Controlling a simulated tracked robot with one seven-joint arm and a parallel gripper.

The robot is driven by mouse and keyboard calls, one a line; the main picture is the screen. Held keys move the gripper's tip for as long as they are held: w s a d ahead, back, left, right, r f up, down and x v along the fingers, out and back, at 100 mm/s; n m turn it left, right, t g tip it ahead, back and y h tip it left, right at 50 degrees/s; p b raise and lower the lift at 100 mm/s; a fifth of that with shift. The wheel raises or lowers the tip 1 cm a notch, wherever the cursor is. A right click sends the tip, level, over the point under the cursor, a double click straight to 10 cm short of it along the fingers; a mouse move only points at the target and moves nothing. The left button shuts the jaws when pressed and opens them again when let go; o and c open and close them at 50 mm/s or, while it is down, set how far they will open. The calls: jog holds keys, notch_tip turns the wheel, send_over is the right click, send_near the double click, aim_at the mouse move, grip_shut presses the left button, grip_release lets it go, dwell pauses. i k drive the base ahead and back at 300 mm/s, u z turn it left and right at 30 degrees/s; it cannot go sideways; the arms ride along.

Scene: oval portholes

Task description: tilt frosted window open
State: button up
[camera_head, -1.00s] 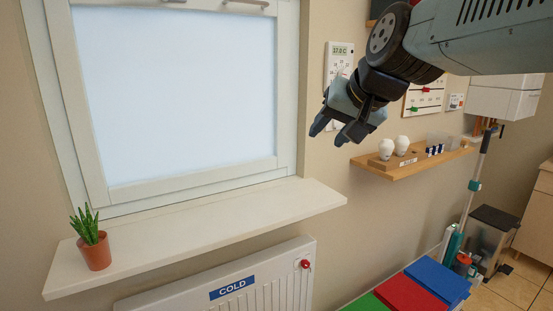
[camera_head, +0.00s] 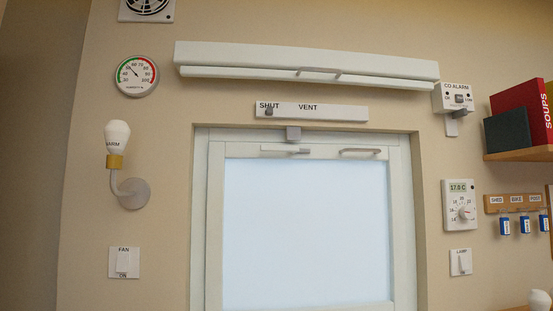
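The frosted window (camera_head: 305,235) is in the middle of the head view, a pale pane in a white frame. It looks upright in its frame, with no clear gap at its top edge. A pale flat handle (camera_head: 285,150) lies level on the top rail at left, and a grey bar handle (camera_head: 362,152) is at right. A grey block (camera_head: 293,133) sits at the top edge. Above it, a white strip (camera_head: 330,112) reads SHUT and VENT, with a grey knob (camera_head: 268,111) at the SHUT end. My gripper is out of view. The window's bottom is cut off.
A long white housing (camera_head: 300,58) with a bar handle runs above the window. A wall lamp (camera_head: 120,160), gauge (camera_head: 136,75) and fan switch (camera_head: 124,262) are at left. The CO alarm (camera_head: 456,97), thermostat (camera_head: 460,205), key hooks and bookshelf are at right.

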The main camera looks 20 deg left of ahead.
aim_at(323, 229)
jog(key=u, duration=0.95)
